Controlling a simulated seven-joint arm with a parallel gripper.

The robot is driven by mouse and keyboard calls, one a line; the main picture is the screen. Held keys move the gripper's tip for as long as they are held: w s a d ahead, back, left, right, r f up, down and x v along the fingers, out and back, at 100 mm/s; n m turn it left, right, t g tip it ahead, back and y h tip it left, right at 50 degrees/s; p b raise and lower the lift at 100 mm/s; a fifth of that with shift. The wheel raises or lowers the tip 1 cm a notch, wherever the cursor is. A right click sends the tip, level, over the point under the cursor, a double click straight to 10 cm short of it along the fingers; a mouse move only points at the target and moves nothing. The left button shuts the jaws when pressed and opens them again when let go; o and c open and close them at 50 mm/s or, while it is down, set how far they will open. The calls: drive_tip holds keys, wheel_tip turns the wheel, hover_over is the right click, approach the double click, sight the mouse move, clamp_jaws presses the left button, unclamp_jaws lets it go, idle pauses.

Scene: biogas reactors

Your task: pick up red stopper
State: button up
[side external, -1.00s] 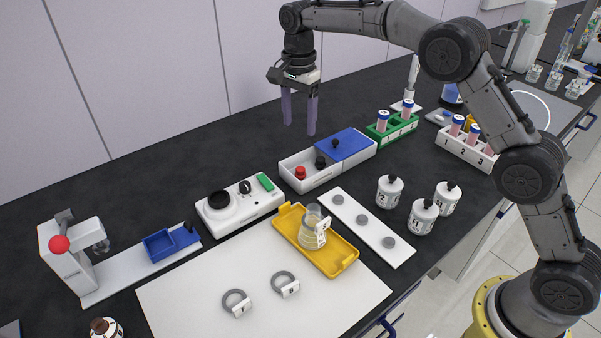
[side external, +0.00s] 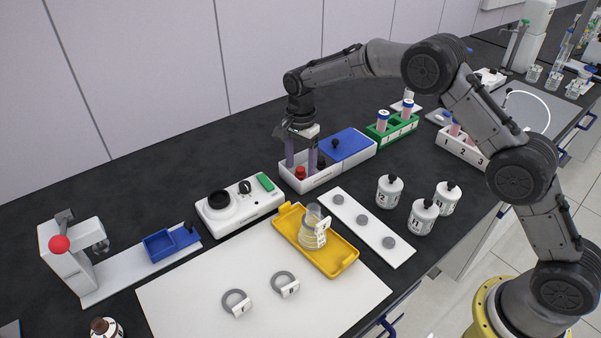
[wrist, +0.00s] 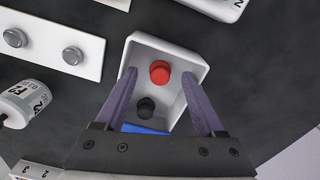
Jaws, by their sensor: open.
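The red stopper (side external: 300,172) sits in the open part of a white box (side external: 318,183), and it also shows in the wrist view (wrist: 160,72). A black stopper (wrist: 146,108) is beside it in the same box, nearer my gripper's base in the wrist view. My gripper (side external: 301,165) points down at the box with its purple fingers apart. In the wrist view the open fingers (wrist: 172,102) lie on either side of the box's inside, with the red stopper between and slightly beyond their tips. Nothing is held.
A blue lid (side external: 346,143) with a black knob covers the box's other part. A white device (side external: 240,206) stands left of the box. A white strip with grey discs (side external: 366,226), a yellow tray (side external: 343,264) with a flask and white bottles (side external: 422,217) are in front.

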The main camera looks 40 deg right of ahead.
drive_tip(key=shift+f, duration=0.3)
drive_tip(key=shift+c, duration=0.3)
clamp_jaws()
drive_tip(key=shift+r, duration=0.1)
